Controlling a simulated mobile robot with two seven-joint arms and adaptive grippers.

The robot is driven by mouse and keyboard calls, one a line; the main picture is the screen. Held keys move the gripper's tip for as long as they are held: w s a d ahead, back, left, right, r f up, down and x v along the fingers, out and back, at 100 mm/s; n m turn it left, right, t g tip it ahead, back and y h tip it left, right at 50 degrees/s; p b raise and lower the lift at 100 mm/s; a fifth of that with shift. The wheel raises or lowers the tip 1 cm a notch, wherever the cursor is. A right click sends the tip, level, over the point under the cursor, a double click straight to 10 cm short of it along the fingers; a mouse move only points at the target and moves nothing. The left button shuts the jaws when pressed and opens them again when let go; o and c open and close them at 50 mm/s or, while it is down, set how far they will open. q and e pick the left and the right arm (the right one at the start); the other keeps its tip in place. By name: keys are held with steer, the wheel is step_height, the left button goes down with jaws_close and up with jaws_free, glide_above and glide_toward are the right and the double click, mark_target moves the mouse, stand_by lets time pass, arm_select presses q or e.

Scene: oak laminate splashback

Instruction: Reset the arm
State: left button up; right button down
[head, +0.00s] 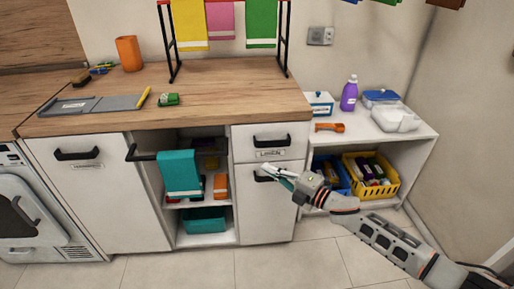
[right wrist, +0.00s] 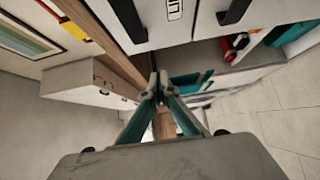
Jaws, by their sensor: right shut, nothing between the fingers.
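My right arm comes in from the lower right of the head view. Its gripper (head: 272,172) is in front of the lower drawer of the white drawer unit, near that drawer's black handle. I cannot tell whether it touches the handle. In the right wrist view its teal-sided fingers (right wrist: 157,88) meet at the tips and hold nothing. My left gripper is in neither view.
A teal towel (head: 180,172) hangs from a black bar at the open cupboard. The wooden worktop (head: 215,90) carries a towel rack, an orange cup (head: 129,53) and a grey tray. A low white shelf (head: 417,128) with a yellow basket (head: 375,192) stands right. The floor in front is clear.

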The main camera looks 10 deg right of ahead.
arm_select(q)
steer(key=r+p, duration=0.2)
steer(key=p, duration=0.2)
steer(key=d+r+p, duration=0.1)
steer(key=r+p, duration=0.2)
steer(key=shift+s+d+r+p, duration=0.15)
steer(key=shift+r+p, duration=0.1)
steer(key=shift+p, duration=0.15)
arm_select(e)
steer(key=s+d+f+m+h, duration=0.3)
steer(key=s+f+m, duration=0.2)
steer(key=s, duration=0.7)
steer(key=s+d+f+m+g+h, duration=0.1)
steer(key=s+d+f+m+h, duration=0.2)
steer(key=s+m, duration=0.7)
steer(key=s+d+f+m+g+h, duration=0.1)
steer(key=s+d+f+m+h, duration=0.2)
steer(key=s+f+m, duration=0.4)
steer(key=s+h, duration=0.1)
steer(key=s, duration=0.8)
steer(key=shift+s+d+m, duration=0.25)
steer(key=shift+m, duration=0.15)
